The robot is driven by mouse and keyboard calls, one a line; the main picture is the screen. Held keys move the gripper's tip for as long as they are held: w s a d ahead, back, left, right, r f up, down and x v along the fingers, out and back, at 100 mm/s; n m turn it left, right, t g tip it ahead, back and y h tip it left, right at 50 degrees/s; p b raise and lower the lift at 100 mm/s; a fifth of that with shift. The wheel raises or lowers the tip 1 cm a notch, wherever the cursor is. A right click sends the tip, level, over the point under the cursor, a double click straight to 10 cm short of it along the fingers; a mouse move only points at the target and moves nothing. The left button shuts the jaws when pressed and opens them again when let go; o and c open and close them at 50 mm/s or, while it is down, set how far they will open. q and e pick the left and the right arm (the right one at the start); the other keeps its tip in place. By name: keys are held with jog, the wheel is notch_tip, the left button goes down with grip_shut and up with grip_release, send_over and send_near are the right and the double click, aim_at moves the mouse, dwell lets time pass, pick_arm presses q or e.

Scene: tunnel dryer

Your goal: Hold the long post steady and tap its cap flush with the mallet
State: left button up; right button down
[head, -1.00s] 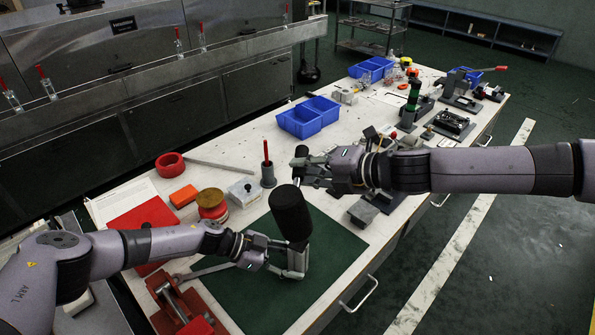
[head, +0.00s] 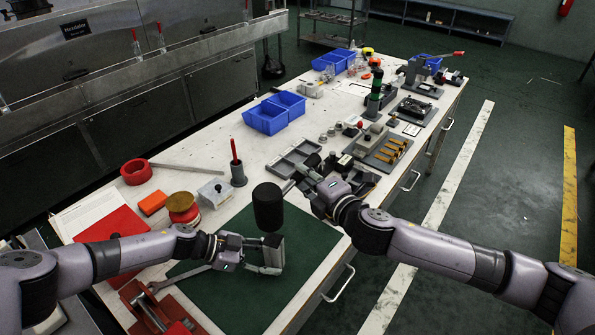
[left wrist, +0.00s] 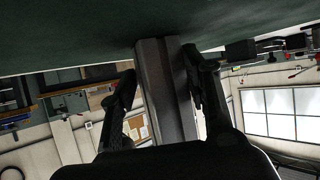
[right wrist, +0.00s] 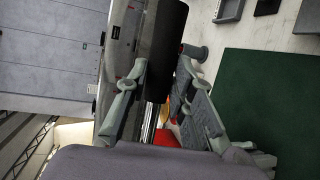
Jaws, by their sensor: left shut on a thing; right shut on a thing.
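The long post (head: 273,251) is a grey square bar, upright on the green mat (head: 312,238). My left gripper (head: 262,256) is shut on it. In the left wrist view the post (left wrist: 160,85) runs between the two fingers up to the mat. The mallet's black cylindrical head (head: 267,207) is over the post's top in the head view. My right gripper (head: 300,184) is shut on the mallet's handle, to the right of the head. The mallet head also shows in the right wrist view (right wrist: 165,45). The cap is hidden, and I cannot tell whether the mallet touches it.
A red vise-like fixture (head: 150,308) and a wrench (head: 182,278) lie by my left forearm. A cup with a red stick (head: 238,174), a white box (head: 215,192) and a grey tray (head: 292,158) stand behind the mat. Blue bins (head: 273,113) are farther back.

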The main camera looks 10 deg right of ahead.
jog(key=shift+f, duration=2.2)
jog(key=shift+d+f, duration=0.1)
jog(key=shift+f, duration=1.4)
jog(key=shift+r, duration=1.25)
jog(key=shift+r, duration=2.6)
